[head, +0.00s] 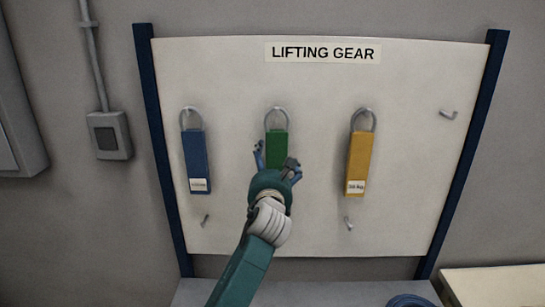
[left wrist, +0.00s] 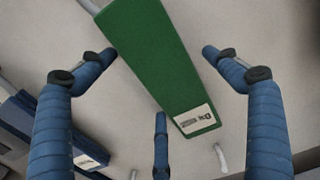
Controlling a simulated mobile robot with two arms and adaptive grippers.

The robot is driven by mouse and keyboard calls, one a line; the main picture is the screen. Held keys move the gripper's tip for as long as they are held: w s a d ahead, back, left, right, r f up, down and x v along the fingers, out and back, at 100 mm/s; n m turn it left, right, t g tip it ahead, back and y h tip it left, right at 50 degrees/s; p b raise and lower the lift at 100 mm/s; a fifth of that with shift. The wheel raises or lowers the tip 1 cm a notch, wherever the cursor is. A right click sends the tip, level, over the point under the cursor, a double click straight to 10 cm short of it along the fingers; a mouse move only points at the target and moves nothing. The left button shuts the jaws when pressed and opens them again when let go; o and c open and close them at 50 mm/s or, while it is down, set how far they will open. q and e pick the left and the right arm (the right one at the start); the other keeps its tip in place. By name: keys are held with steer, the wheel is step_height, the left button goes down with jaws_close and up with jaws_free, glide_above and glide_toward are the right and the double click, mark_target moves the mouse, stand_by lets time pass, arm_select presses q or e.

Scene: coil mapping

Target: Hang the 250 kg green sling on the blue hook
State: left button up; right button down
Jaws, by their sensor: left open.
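The green sling (head: 277,143) hangs by its grey loop from a peg on the board, between the other two slings. My left gripper (head: 277,165) is in front of its lower part, open. In the left wrist view the green sling (left wrist: 160,58) runs diagonally between the spread blue fingers, apart from them, with a white tag too small to read. The left gripper's fingertips (left wrist: 158,82) surround it loosely. Bare grey hooks show at lower left (head: 205,220), lower right (head: 349,223) and upper right (head: 448,114); none looks blue. My right gripper is not in view.
A blue sling (head: 195,160) hangs left of the green one and a yellow sling (head: 359,163) hangs right. The white board (head: 400,210) has dark blue posts. A coiled blue item (head: 412,300) lies at the bottom.

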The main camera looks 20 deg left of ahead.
mark_target(272, 154)
arm_select(q)
steer(key=shift+x, duration=0.85)
steer(key=shift+w, duration=0.25)
steer(key=c, duration=1.5)
steer(key=shift+s+d+r+p, duration=0.1)
steer(key=shift+s+r+p, duration=0.15)
steer(key=shift+r+p, duration=0.25)
steer(key=shift+s+r+p, duration=0.25)
steer(key=shift+r+p, duration=0.05)
steer(key=shift+r, duration=0.4)
steer(key=shift+s+r, duration=0.1)
steer(key=shift+r, duration=0.1)
steer(key=shift+c, duration=0.2)
steer(key=shift+s, duration=0.15)
